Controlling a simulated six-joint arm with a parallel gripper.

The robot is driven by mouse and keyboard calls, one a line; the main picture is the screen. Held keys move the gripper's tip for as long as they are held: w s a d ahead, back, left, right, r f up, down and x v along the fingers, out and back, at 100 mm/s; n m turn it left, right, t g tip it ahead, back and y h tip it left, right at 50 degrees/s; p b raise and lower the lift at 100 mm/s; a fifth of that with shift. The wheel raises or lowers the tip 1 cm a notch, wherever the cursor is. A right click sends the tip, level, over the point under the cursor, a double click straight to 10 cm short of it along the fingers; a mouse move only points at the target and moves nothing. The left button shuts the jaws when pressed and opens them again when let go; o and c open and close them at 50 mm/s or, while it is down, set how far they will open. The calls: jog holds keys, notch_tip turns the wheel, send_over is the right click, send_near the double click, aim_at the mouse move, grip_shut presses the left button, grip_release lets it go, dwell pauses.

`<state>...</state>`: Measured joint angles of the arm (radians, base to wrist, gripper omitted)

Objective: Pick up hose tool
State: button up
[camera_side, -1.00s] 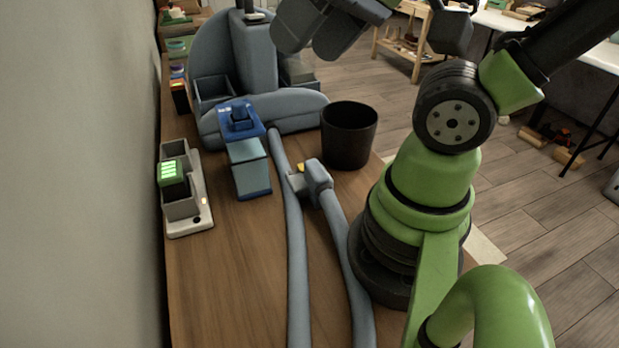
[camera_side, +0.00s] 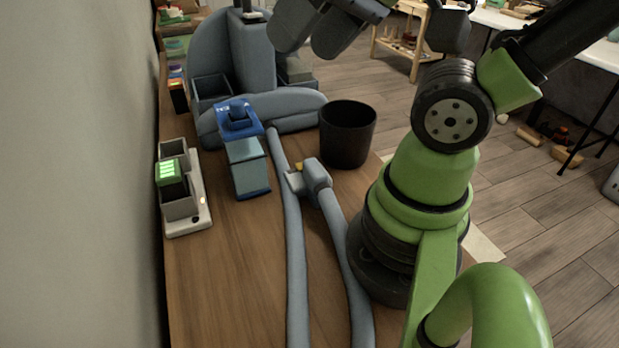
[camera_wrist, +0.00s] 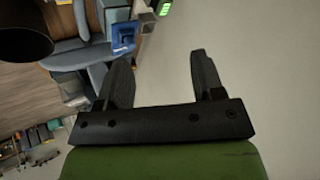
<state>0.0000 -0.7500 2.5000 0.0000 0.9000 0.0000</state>
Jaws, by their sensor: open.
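The hose tool (camera_side: 317,179) is a grey-blue nozzle piece with a small yellow part, lying on the wooden table at the end of a grey-blue hose (camera_side: 342,252). It is left of my arm's green base in the side view. I cannot make out the hose tool in the wrist view. My gripper (camera_wrist: 160,75) shows in the wrist view with its two black fingers apart and nothing between them.
A black bin (camera_side: 347,134) stands behind the hose tool. A blue-lidded box (camera_side: 247,165) and a charger with a green-lit battery (camera_side: 172,172) stand left. A large grey-blue machine (camera_side: 240,60) fills the table's back.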

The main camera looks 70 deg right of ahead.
jog(key=shift+w, duration=0.1)
jog(key=w+d+f+m+g, duration=0.1)
jog(key=d+f+g, duration=0.1)
jog(key=d+f, duration=0.2)
jog(key=w+d+f+m+g+h, duration=0.1)
jog(key=w+d+f+m+g, duration=0.1)
jog(key=f, duration=0.5)
jog(key=w+d+f+m+g+h, duration=0.1)
jog(key=d+f+m+g, duration=0.1)
jog(key=d+f, duration=0.3)
jog(key=shift+w+d+f+g, duration=0.25)
jog(key=shift+d+g, duration=0.1)
jog(key=shift+g, duration=0.25)
send_over(312, 162)
notch_tip(312, 162, down, 4)
jog(key=shift+f, duration=3.1)
grip_shut()
